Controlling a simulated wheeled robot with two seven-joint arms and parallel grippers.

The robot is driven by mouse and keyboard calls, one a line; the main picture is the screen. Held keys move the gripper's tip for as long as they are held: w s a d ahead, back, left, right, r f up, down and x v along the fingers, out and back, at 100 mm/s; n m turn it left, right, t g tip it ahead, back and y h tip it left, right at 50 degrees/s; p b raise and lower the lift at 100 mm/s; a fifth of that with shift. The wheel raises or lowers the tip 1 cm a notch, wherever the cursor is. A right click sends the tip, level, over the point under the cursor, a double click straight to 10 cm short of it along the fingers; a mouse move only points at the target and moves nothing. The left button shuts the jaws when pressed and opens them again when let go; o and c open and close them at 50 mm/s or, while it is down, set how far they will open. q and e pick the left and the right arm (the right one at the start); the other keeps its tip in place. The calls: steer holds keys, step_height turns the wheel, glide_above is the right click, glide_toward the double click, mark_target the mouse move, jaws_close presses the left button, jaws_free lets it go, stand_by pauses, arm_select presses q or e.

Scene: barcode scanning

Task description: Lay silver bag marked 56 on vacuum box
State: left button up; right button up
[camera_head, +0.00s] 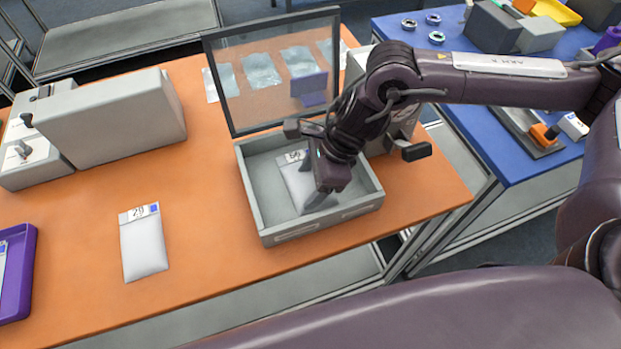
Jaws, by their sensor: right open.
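A silver bag (291,178) lies inside the grey vacuum box (252,198), partly hidden by my right gripper. Its label seems to read 56, but the print is small. My right gripper (313,184) is open and points down over the bag's right side; I cannot tell whether it touches the bag. The box's clear framed lid (270,80) stands raised at the back. My left gripper is not in view.
Another silver bag (143,246), its label seemingly 29, lies on the orange table (210,250) left of the box. A grey machine (110,118) stands at the left, with a purple tray (27,280) in front. A blue table (480,120) stands at the right.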

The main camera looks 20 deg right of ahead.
steer(key=b+v, duration=0.1)
steer(key=v, duration=1.1)
steer(key=shift+s, duration=0.1)
